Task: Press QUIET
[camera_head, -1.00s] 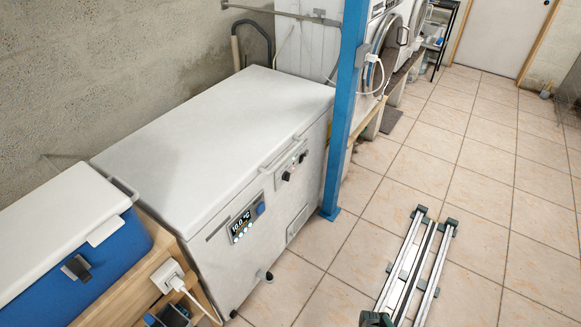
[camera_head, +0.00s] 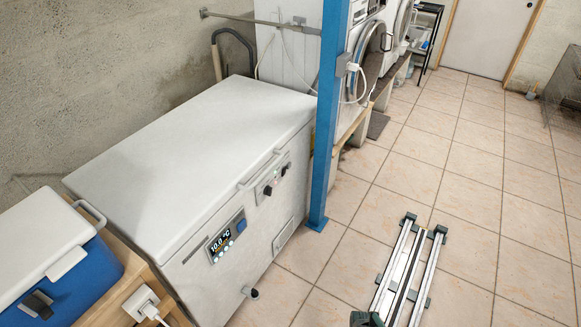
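A white chest freezer (camera_head: 200,140) stands against the wall at the left. Its front carries a small dark display panel (camera_head: 226,238) reading about 10.0 °C, with a blue round knob or button beside it and several small buttons below. A second panel (camera_head: 273,183) with black knobs sits further along the front. No label reading QUIET is legible at this size. My gripper is not in view.
A blue post (camera_head: 326,120) stands at the freezer's far corner. A blue cool box (camera_head: 50,280) with a white lid sits at the lower left, near a white socket (camera_head: 143,303). Metal rails (camera_head: 406,275) lie on the tiled floor. Washing machines (camera_head: 372,50) stand behind. Open floor lies right.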

